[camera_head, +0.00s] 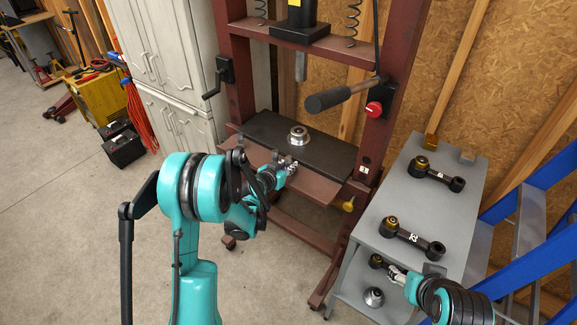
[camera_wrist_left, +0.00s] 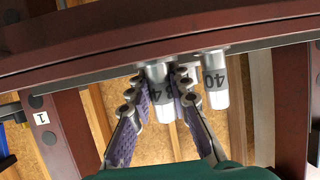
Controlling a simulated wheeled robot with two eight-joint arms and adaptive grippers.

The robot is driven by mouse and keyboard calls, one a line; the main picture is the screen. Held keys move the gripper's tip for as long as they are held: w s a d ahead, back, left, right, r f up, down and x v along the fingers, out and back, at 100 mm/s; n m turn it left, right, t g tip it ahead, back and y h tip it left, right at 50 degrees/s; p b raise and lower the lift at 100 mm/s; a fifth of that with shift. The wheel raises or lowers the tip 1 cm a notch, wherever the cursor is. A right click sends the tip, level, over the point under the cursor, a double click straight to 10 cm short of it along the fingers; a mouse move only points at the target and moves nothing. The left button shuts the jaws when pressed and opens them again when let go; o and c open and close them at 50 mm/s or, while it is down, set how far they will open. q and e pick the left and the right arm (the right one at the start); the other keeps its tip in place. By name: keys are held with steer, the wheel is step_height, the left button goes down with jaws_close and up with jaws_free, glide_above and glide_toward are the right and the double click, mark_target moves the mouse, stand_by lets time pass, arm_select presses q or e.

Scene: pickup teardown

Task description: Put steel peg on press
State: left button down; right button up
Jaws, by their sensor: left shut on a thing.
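My left gripper (camera_head: 287,166) is at the red front ledge of the press (camera_head: 318,186). In the left wrist view, the left gripper (camera_wrist_left: 160,92) has its fingers shut on a steel peg (camera_wrist_left: 162,108) with a partly hidden number ending in 4. The peg's base is at the ledge; I cannot tell whether it still touches. A second steel peg (camera_wrist_left: 215,80), marked 40, stands close beside it. A steel ring (camera_head: 299,135) sits on the dark press bed (camera_head: 263,129), behind the gripper. My right gripper (camera_head: 397,272) is by the grey cart; its fingers are too small to judge.
The grey cart (camera_head: 389,172) carries two black control arms (camera_head: 436,174) (camera_head: 411,237) with brass bushings. A steel cone-shaped part (camera_head: 373,297) sits lower on the cart. The press lever (camera_head: 342,94) sticks out above the bed. A blue ladder (camera_head: 537,205) stands at right.

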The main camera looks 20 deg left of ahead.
arm_select(q)
steer(key=c, duration=1.4)
jaws_free()
steer(key=shift+f, duration=0.1)
steer(key=shift+r, duration=0.2)
steer(key=s+d+r+g+y+p, duration=0.1)
steer(key=s+r, duration=0.3)
steer(key=s, duration=0.8)
steer(key=s+d+r+n+g+y+p, duration=0.1)
steer(key=s+r+g, duration=0.2)
steer(key=s, duration=0.9)
steer(key=s+r+n+g+p, duration=0.1)
steer(key=s+r, duration=0.5)
steer(key=s, duration=0.7)
steer(key=shift+d+r+g+y, duration=0.15)
steer(key=shift+d+g+y, duration=0.25)
steer(key=shift+g, duration=0.3)
